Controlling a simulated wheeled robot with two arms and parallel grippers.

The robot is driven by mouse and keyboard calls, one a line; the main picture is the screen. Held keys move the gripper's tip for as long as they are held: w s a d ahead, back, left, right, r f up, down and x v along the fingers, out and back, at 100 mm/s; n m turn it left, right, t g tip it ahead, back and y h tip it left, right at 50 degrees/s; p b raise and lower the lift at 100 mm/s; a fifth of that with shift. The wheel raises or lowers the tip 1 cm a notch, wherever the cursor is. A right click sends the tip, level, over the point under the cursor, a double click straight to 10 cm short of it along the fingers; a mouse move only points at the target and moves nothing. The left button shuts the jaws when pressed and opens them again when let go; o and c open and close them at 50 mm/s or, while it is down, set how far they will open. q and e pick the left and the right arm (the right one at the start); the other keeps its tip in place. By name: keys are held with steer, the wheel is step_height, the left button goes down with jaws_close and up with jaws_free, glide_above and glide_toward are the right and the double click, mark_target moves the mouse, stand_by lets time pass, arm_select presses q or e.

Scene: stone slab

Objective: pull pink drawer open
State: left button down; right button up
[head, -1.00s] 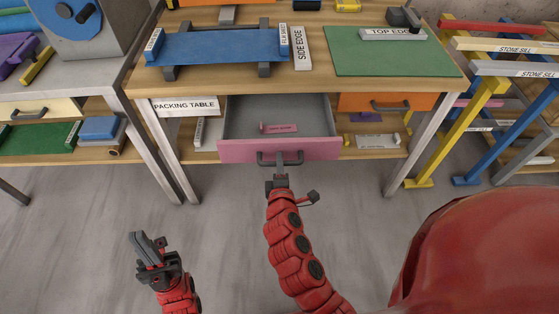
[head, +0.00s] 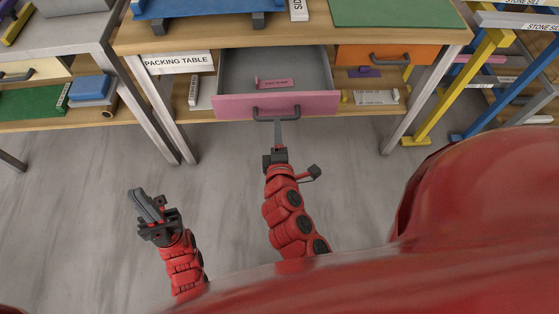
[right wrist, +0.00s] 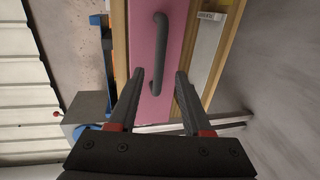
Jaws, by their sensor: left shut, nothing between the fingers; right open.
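The pink drawer (head: 235,106) hangs open below the packing table top, its grey inside showing with a small pink labelled piece (head: 273,82) in it. Its dark bar handle (head: 277,112) is on the front; it also shows in the right wrist view (right wrist: 162,60). My right gripper (head: 279,124) is open just in front of the handle. In the right wrist view, one end of the handle appears between the spread fingers (right wrist: 158,82); contact cannot be told. My left gripper (head: 143,203) is shut and empty, low over the floor at left.
The packing table (head: 135,40) has metal legs, an orange drawer (head: 388,57) at right and a lower shelf with labelled pieces. Yellow and blue trestles (head: 460,90) stand at right. Another bench (head: 70,42) is at left. The floor in front is clear.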

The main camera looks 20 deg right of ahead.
steer(key=p+v, duration=0.3)
steer(key=v, duration=0.8)
steer(key=shift+w, duration=0.1)
stand_by(0.5)
